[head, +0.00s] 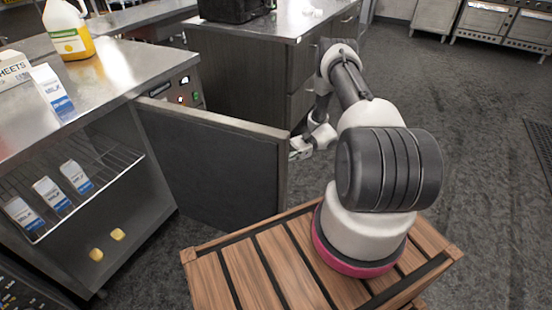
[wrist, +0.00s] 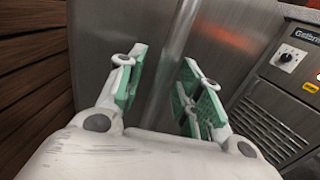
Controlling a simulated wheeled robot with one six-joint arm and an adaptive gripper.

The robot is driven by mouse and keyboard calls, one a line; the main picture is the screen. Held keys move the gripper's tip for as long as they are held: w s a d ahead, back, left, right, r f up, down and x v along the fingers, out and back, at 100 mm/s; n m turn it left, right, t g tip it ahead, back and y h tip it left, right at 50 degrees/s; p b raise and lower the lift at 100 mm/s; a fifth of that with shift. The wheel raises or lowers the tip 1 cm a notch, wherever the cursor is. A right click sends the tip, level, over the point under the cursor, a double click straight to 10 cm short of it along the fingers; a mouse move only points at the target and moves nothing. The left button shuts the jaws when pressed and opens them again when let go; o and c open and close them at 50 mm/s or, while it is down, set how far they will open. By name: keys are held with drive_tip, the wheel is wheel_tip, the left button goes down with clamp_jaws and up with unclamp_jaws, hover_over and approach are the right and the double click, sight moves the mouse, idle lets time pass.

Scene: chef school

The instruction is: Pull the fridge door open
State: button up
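The under-counter fridge (head: 150,210) stands at the left in the head view. Its door (head: 215,165), dark on the inner face, is swung well open, sticking out from the front. My gripper (head: 299,150) is at the door's free edge, on the outer side, partly hidden behind it. In the wrist view my gripper (wrist: 163,88) has its two green-padded fingers apart, facing the steel outer face of the door (wrist: 110,35). A shiny vertical strip (wrist: 178,45), perhaps the handle, runs between the fingers. I cannot tell whether they touch it.
Milk cartons (head: 52,193) stand on the wire shelf inside, with yellow pieces (head: 117,234) below. On the counter (head: 120,65) are a yellow jug (head: 72,42) and another carton (head: 50,90). A grey cabinet (head: 245,75) stands behind the door. Floor is clear at right.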

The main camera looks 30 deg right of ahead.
drive_tip(key=w+d, duration=0.1)
drive_tip(key=d, duration=1.1)
